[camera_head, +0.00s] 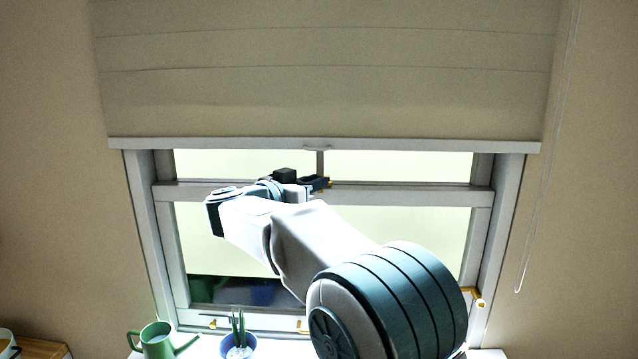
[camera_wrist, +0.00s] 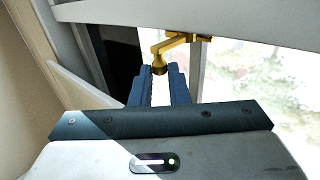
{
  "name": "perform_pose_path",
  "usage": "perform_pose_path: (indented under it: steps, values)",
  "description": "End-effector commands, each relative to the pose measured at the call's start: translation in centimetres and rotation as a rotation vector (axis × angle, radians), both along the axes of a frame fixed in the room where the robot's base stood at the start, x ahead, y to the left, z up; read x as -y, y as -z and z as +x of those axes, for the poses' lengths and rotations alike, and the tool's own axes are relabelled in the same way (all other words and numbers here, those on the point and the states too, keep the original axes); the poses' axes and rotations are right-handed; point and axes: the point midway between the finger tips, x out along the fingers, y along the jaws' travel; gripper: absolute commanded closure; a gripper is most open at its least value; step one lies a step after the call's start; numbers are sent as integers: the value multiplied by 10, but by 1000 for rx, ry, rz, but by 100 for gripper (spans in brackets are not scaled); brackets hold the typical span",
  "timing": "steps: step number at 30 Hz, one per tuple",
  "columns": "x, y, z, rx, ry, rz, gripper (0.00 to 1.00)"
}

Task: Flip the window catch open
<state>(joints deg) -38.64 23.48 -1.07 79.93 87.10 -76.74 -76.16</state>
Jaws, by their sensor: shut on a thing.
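The brass window catch (camera_wrist: 178,42) is mounted at the window's middle rail and shows in the wrist view as a short arm ending in a round knob. My gripper (camera_wrist: 160,74) has its two blue fingers shut on this knob, one on each side. In the head view my gripper (camera_head: 319,183) is at the meeting rail (camera_head: 410,195), near the middle of the window. Only a small gold bit of the catch (camera_head: 329,183) shows there; my gripper hides most of it.
A pale blind (camera_head: 320,70) hangs over the window's upper part. On the sill stand a green watering can (camera_head: 157,341) and a blue pot (camera_head: 239,347) with a plant. A brass handle (camera_head: 478,294) sticks out at the lower right frame. A cord (camera_head: 540,200) hangs at right.

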Motion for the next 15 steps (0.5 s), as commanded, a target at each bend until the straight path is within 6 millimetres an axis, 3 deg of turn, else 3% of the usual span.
perform_pose_path:
  steps: [15]
  values:
    - [-9, 3, 1, -5, 119, 2, 100]
